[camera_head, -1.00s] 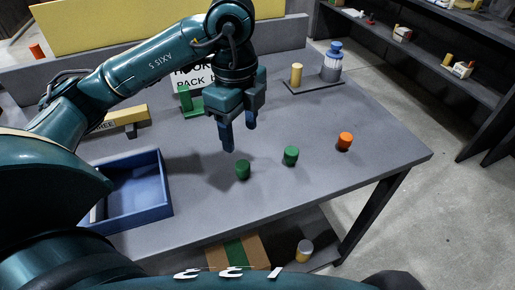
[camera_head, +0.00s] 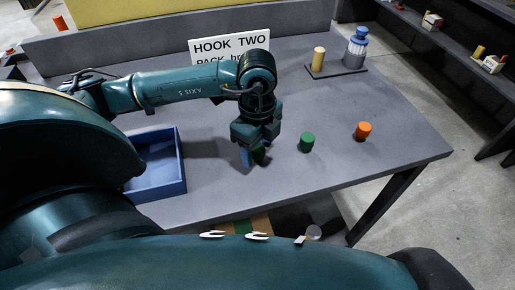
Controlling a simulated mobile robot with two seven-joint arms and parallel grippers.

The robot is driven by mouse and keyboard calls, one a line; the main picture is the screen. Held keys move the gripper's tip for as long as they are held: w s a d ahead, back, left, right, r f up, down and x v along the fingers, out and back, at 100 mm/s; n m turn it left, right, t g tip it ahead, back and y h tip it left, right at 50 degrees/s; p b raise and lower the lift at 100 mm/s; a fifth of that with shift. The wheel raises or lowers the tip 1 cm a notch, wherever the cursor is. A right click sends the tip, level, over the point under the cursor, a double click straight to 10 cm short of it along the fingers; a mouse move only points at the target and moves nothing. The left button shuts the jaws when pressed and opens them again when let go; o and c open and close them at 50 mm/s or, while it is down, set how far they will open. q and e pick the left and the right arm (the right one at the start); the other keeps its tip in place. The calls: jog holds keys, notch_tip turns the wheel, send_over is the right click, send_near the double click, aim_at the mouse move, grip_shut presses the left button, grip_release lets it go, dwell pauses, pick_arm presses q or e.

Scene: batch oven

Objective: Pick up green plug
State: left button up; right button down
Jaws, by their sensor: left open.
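Two green plugs stand on the grey table (camera_head: 230,200). One green plug (camera_head: 307,142) stands in clear view to the right of my left gripper. The other green plug (camera_head: 260,155) is mostly hidden behind my left gripper (camera_head: 253,155), whose fingers point down around or right beside it. I cannot tell if the fingers touch it. My left gripper is open. My right gripper does not show.
An orange plug (camera_head: 363,131) stands farther right. A blue open tray (camera_head: 168,190) lies left of the gripper.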

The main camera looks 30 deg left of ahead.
pick_arm(q)
jog(key=shift+f, duration=0.5)
jog(key=shift+c, duration=0.2)
jog(key=c, duration=1)
